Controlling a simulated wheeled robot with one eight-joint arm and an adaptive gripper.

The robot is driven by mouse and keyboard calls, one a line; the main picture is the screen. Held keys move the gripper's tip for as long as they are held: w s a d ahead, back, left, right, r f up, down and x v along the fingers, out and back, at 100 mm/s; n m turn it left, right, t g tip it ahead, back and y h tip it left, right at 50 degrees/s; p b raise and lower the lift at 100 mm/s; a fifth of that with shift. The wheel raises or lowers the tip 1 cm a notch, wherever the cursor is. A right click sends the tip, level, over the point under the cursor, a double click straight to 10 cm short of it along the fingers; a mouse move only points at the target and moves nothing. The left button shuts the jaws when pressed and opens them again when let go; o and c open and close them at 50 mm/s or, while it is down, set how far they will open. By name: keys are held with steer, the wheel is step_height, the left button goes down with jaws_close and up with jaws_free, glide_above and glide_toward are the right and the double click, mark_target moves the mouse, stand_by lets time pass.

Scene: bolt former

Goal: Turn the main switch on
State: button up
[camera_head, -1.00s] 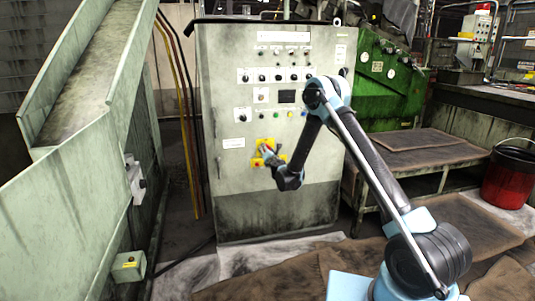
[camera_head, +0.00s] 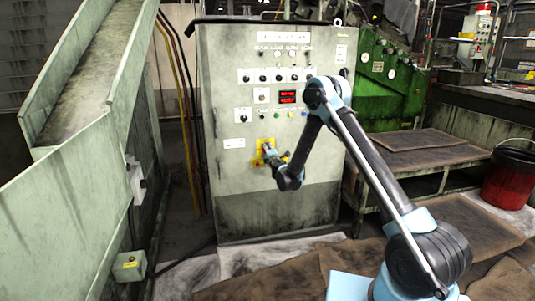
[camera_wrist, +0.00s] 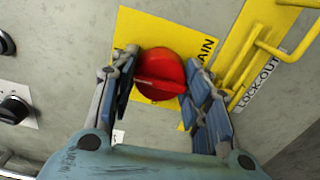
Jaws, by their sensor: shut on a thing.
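The main switch is a round red knob (camera_wrist: 160,72) on a yellow plate (camera_wrist: 150,28) with the partly hidden word "MAIN". In the wrist view the blue fingers of my gripper (camera_wrist: 163,80) stand on either side of the knob and are shut on it. The knob's raised grip bar runs roughly across the view, slightly tilted. In the head view my gripper (camera_head: 268,152) is at the yellow plate on the front of the grey control cabinet (camera_head: 225,180) and mostly hides the knob. A small display (camera_head: 288,97) on the cabinet is lit with red digits.
A yellow lock-out bracket (camera_wrist: 265,50) is right of the knob in the wrist view. Black selector knobs (camera_wrist: 14,108) are at left. A green machine (camera_head: 390,80) and a low table (camera_head: 425,150) stand right of the cabinet; a sloped chute (camera_head: 95,75) is at left.

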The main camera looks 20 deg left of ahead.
steer(key=shift+w+d+m, duration=0.1)
steer(key=shift+m, duration=0.5)
steer(key=o, duration=1.1)
steer(key=shift+f, duration=0.1)
steer(key=v, duration=1.2)
